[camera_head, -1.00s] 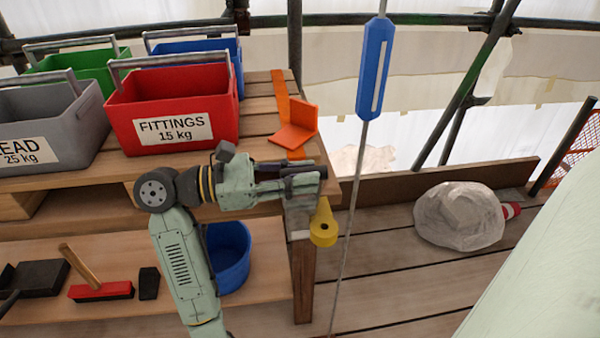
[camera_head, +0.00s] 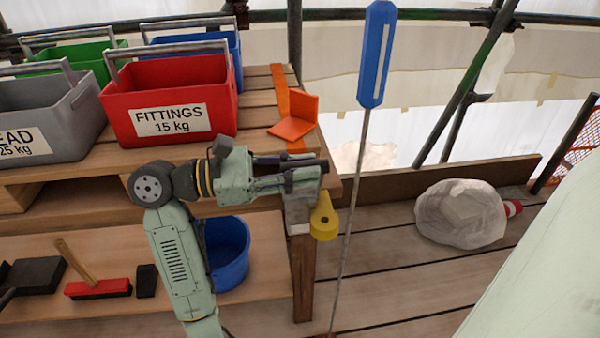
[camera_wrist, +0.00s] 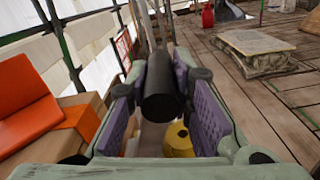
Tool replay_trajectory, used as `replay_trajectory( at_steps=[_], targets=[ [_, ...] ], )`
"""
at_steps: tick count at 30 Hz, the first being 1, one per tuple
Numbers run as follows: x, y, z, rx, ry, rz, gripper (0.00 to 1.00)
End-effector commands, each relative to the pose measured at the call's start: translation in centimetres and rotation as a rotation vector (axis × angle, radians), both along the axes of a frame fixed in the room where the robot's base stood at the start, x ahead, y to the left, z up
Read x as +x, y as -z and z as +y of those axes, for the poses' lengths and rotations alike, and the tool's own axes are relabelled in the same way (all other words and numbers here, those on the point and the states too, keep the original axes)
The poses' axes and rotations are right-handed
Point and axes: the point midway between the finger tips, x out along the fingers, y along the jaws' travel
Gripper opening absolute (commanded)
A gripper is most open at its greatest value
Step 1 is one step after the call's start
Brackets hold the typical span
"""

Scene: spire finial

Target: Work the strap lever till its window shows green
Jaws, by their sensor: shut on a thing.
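My gripper (camera_head: 305,178) reaches right at the bench's right end in the head view. In the wrist view its purple-padded fingers (camera_wrist: 165,105) are on both sides of a black cylindrical handle (camera_wrist: 160,85), which I take to be the strap lever's. The handle's dark end (camera_head: 323,167) pokes out past the fingers in the head view. An orange strap (camera_head: 282,90) lies across the bench top, with an orange corner piece (camera_head: 296,118) on it. A yellow part with a hole (camera_head: 324,218) hangs just below the gripper. I cannot make out the lever's window or its colour.
A red FITTINGS crate (camera_head: 168,92) and a grey crate (camera_head: 40,110) stand on the bench, left of the arm. A blue slotted piece (camera_head: 375,60) on a thin rod rises right of the gripper. A wrapped bundle (camera_head: 462,215) lies on the planks.

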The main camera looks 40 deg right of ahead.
Motion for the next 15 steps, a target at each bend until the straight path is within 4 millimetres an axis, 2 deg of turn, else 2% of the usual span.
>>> replay_trajectory(
  at_steps=[1,15],
  targets=[
    [-0.2,1.1,0.2,-0.017,-0.003,-0.026,0.0],
    [-2.2,2.1,1.4,-0.134,-0.001,-0.219,0.0]
  ],
)
